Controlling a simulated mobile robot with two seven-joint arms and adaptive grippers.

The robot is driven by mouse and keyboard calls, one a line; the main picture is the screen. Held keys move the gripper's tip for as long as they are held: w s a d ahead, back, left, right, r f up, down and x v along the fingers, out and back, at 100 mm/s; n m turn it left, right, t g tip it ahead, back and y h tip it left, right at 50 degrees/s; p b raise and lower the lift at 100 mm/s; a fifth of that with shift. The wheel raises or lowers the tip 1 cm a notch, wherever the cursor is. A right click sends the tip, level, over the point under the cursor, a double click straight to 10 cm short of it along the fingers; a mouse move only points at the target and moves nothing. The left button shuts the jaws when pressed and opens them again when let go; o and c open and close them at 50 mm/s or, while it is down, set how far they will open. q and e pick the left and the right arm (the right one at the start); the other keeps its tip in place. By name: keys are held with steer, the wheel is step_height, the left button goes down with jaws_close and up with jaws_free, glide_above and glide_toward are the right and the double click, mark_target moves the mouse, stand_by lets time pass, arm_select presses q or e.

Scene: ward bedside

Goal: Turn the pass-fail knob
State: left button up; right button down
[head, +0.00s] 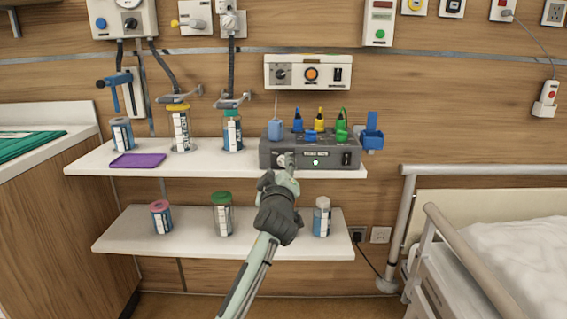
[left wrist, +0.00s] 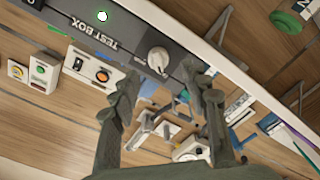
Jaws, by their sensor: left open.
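The grey test box (head: 330,158) stands at the right end of the upper shelf. Its round light knob (head: 281,160) is on the left of the front face, partly hidden by my gripper; in the left wrist view the knob (left wrist: 157,60) shows whole, with small marks beside it too small to read. My left gripper (head: 287,166) is in front of the knob. In the left wrist view my left gripper's fingers (left wrist: 162,76) are apart, with the knob just beyond and between the tips; I cannot tell if they touch it. My right gripper is not in view.
The box also has a lit green lamp (head: 316,163), a black switch (head: 346,158) and coloured plugs on top. A wall panel (head: 308,73) with another knob hangs above. Jars stand on both shelves (head: 140,238). A bed rail (head: 408,215) is at the right.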

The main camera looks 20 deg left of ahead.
mark_target(280, 162)
arm_select(q)
steer(key=shift+x, duration=1.6)
steer(key=shift+c, duration=0.3)
jaws_close()
